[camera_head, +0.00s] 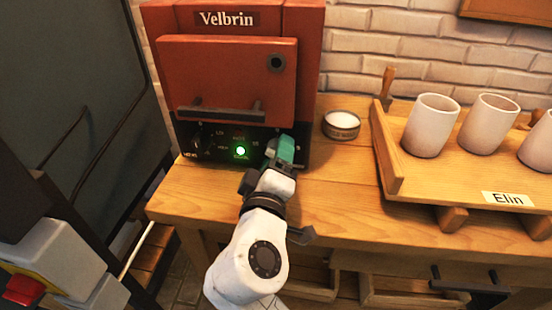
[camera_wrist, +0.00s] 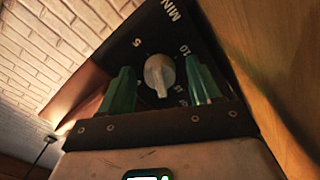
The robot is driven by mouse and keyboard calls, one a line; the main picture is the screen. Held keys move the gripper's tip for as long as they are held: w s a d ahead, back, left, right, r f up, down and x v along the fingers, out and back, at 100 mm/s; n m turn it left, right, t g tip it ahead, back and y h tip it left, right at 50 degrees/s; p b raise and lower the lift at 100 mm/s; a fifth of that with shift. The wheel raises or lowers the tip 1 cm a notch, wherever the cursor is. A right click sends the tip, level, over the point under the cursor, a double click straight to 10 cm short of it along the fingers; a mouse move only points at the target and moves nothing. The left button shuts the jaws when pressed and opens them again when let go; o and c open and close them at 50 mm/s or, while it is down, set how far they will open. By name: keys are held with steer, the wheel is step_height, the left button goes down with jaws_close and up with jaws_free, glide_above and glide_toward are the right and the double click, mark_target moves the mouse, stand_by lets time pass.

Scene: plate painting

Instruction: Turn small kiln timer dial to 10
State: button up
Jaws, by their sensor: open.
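The small kiln (camera_head: 228,75) is a red-brown box labelled Velbrin, with a black control panel (camera_head: 222,141) below its door. My gripper (camera_head: 280,148) is at the right part of this panel and hides the timer dial in the head view. In the wrist view the pale grey dial knob (camera_wrist: 159,75) lies between the two green fingers of my gripper (camera_wrist: 160,88). The fingers are open, one on each side of the knob, with gaps visible. The marks 5, 10 and MIN show around it. I cannot tell surely which mark the knob points to.
A green lamp (camera_head: 240,151) glows on the panel, left of my gripper. A small round tin (camera_head: 341,125) stands right of the kiln on the wooden bench (camera_head: 330,195). A wooden tray (camera_head: 388,150) with pale cups (camera_head: 430,125) is further right. The kiln door has a handle bar (camera_head: 221,111) above the panel.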

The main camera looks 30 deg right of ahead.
steer(key=v, duration=1)
steer(key=shift+s+a, duration=0.2)
steer(key=shift+s, duration=0.1)
